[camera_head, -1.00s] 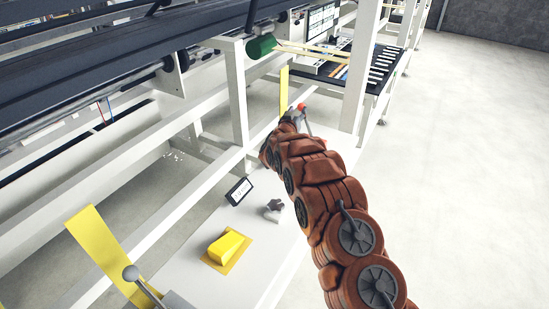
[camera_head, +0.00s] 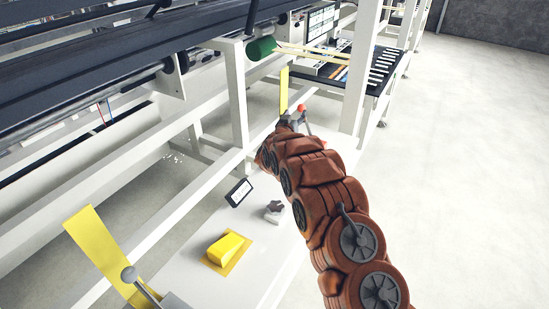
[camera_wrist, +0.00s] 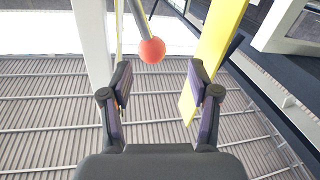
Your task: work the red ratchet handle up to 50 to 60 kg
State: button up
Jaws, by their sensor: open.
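The red ball knob of the ratchet handle (camera_wrist: 151,50) shows in the wrist view on the end of a grey rod, near the top middle. In the head view the red knob (camera_head: 301,107) shows small just beyond the end of my arm. My gripper (camera_wrist: 160,80) is open, its two dark fingers apart, with the knob ahead of the gap between them and nothing held. In the head view the gripper (camera_head: 288,124) is small and partly hidden by my arm. A small dark display (camera_head: 239,192) stands on the white bench; I cannot read its value.
A yellow strip (camera_wrist: 213,60) hangs close to the right finger in the wrist view. A white post (camera_wrist: 92,40) stands at left. On the bench (camera_head: 205,285) are a yellow block (camera_head: 226,248), a grey star knob (camera_head: 274,208) and a ball-ended lever (camera_head: 130,274).

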jog(key=shift+s+a+f, duration=0.1)
jog(key=shift+s+a, duration=0.2)
jog(key=shift+s, duration=0.15)
jog(key=b+v, duration=0.2)
jog(key=v, duration=0.3)
dwell(0.4)
